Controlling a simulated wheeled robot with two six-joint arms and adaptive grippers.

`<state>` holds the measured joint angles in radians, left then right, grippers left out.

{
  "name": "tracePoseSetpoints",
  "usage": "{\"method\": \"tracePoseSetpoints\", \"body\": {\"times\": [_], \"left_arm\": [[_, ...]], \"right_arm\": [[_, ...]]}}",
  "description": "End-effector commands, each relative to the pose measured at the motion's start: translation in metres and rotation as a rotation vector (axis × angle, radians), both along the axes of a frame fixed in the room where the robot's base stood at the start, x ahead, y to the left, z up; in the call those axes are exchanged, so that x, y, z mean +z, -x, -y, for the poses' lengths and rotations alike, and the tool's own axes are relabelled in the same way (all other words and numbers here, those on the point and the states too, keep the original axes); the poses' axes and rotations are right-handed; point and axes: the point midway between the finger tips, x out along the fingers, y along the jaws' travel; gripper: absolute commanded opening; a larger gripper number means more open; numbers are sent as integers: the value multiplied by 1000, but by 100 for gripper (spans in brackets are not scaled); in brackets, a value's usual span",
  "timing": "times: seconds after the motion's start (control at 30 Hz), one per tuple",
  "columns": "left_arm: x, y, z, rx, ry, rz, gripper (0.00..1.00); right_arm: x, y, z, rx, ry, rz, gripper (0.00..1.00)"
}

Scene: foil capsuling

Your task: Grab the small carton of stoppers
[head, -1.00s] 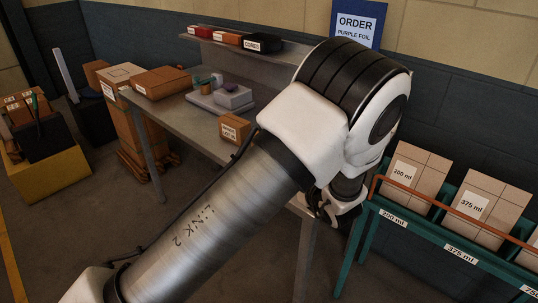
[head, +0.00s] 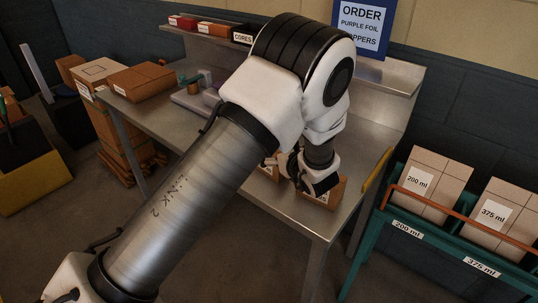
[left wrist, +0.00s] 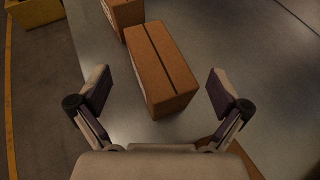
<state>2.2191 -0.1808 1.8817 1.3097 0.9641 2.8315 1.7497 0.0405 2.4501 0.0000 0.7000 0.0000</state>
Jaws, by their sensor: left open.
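My left gripper (head: 298,178) is over the front part of the steel table in the head view. In the left wrist view the open gripper (left wrist: 159,88) has its fingers apart, with a small brown carton (left wrist: 163,68) lying ahead between them, not gripped. A second carton (left wrist: 124,14) lies just beyond it. In the head view a carton (head: 270,174) shows partly behind the gripper and another carton (head: 330,196) is just right of it. Their labels are mostly hidden, so I cannot tell which holds stoppers. My right gripper is not in view.
The steel table (head: 300,222) has a bare front edge. A raised shelf (head: 393,78) runs along its back. A yellow-edged item (head: 377,170) is at the right end. A green rack (head: 425,236) with large boxes stands to the right. Brown boxes (head: 146,82) lie at the left end.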

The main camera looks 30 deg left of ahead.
Motion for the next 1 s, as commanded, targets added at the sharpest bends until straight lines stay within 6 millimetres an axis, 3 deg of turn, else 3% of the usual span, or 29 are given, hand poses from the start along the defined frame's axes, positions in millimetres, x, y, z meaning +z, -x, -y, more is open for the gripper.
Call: {"method": "tracePoseSetpoints", "body": {"times": [0.1, 0.2, 0.43, 0.47, 0.6, 0.7, 1.0], "left_arm": [[-5, -10, -19, 5, 3, -3, 100], [-14, -18, -30, 2, 3, -1, 100], [-17, -21, -33, 0, 0, -1, 100], [-17, -21, -33, 0, 0, -1, 96], [-17, -20, -33, 1, 0, -2, 47], [-17, -20, -33, 0, 0, -3, 19], [-18, -20, -33, 1, 2, -6, 18]], "right_arm": [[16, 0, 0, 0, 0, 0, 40], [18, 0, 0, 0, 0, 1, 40], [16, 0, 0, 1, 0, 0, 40], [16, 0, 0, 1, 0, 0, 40], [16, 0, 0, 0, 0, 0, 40], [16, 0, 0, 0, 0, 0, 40], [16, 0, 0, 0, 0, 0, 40]]}}
